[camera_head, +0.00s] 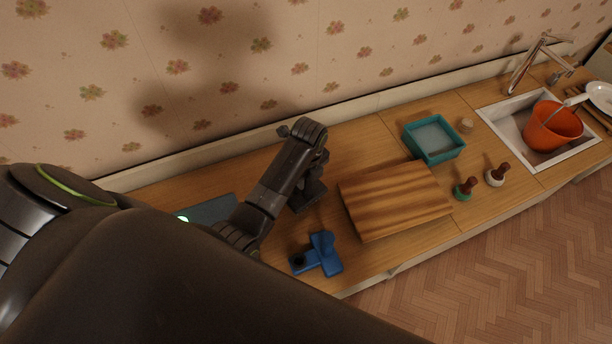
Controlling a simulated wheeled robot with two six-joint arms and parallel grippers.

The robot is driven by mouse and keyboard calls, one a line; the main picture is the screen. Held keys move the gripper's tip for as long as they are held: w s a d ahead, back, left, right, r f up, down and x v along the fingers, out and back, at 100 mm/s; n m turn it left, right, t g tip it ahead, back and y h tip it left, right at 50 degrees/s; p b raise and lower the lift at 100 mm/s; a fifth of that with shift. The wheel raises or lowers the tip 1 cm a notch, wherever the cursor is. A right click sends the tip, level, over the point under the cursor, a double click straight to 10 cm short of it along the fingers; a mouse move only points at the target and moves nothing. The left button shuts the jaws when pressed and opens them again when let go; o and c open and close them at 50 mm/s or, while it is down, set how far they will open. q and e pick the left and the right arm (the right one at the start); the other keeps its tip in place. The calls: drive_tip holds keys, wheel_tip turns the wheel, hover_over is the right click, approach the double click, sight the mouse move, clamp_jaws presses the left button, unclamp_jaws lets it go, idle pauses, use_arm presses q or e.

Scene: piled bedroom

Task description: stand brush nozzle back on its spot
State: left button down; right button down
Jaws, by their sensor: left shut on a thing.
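My left gripper (308,188) points down at the counter, left of the wooden board, with its wrist bent over above it. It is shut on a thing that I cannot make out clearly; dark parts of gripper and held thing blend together. I cannot tell for sure that this is the brush nozzle, nor whether it touches the counter. A blue fitting (322,256) with a dark round opening lies near the counter's front edge, apart from the gripper. No marked spot is clear to see. My right gripper is not in view.
A striped wooden board (395,200) lies right of the gripper. Behind it stands a teal tray (434,155). Two wooden-handled stamps (466,188) (496,175) stand farther right, before a sink with an orange bucket (552,128). A dark flat panel (212,209) lies left, partly behind my arm.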

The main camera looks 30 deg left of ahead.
use_arm(q)
drive_tip(key=shift+f+b, duration=0.4)
drive_tip(key=shift+f, duration=0.6)
idle(0.3)
drive_tip(key=c, duration=1.1)
unclamp_jaws()
wheel_tip(320, 180, up, 3)
drive_tip(key=p, duration=0.3)
drive_tip(key=shift+d+r+b, duration=0.1)
drive_tip(key=shift+r+b, duration=0.1)
drive_tip(key=shift+b, duration=0.1)
drive_tip(key=shift+s+d+r, duration=0.1)
drive_tip(key=shift+r, duration=2.25)
